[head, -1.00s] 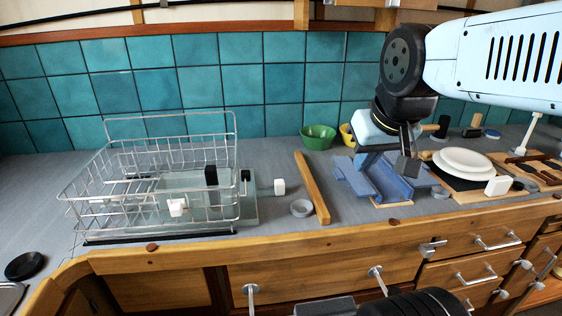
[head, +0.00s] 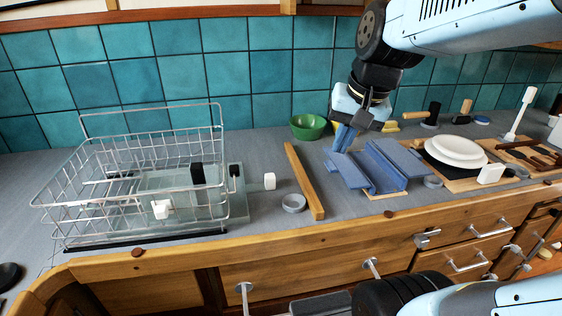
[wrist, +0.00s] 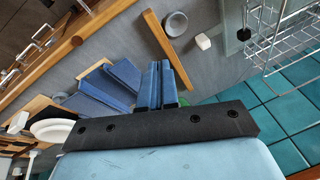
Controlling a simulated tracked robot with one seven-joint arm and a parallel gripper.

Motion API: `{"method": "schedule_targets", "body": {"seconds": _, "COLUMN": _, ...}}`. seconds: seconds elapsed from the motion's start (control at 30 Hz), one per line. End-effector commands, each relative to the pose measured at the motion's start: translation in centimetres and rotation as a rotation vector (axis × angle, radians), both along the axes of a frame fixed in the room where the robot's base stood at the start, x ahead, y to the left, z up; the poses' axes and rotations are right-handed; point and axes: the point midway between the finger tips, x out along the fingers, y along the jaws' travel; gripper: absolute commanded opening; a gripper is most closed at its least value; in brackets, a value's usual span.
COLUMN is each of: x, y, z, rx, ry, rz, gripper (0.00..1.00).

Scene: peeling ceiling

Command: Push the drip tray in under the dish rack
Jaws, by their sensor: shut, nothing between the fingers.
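The wire dish rack (head: 222,165) stands on the counter at the left. The pale, see-through drip tray (head: 238,208) lies low within the rack's outline, and its right edge sticks out past the rack's right side. A white knob (head: 269,181) stands off to the right of the tray, joined to it by a thin stem. My gripper (head: 341,140) is above the blue stand, well right of the knob, with its fingers pointing down and together. In the wrist view, the shut fingers (wrist: 160,66) hold nothing, and the knob (wrist: 203,41) and rack (wrist: 285,35) show beyond them.
A wooden bar (head: 304,180) and a small grey ring (head: 294,203) lie between the knob and the blue stand (head: 378,168). A green bowl (head: 308,127) sits behind. White plates (head: 455,150) are at the right. The counter between the knob and the bar is clear.

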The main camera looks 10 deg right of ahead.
Motion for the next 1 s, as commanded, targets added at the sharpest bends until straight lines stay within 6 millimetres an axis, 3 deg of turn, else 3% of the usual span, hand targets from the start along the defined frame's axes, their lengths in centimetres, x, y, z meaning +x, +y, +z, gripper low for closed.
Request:
{"method": "schedule_targets", "body": {"seconds": 0.37, "x": 7.2, "y": -0.3, "z": -3.2, "rx": 0.321, "ry": 0.324, "rz": -0.41, "gripper": 0.0}}
{"method": "schedule_targets", "body": {"seconds": 0.7, "x": 14.0, "y": -1.9, "z": -7.3, "rx": 0.578, "ry": 0.612, "rz": -0.786, "gripper": 0.0}}
{"method": "schedule_targets", "body": {"seconds": 1.0, "x": 18.1, "y": -3.6, "z": -10.3, "rx": 0.725, "ry": 0.787, "rz": -1.01, "gripper": 0.0}}
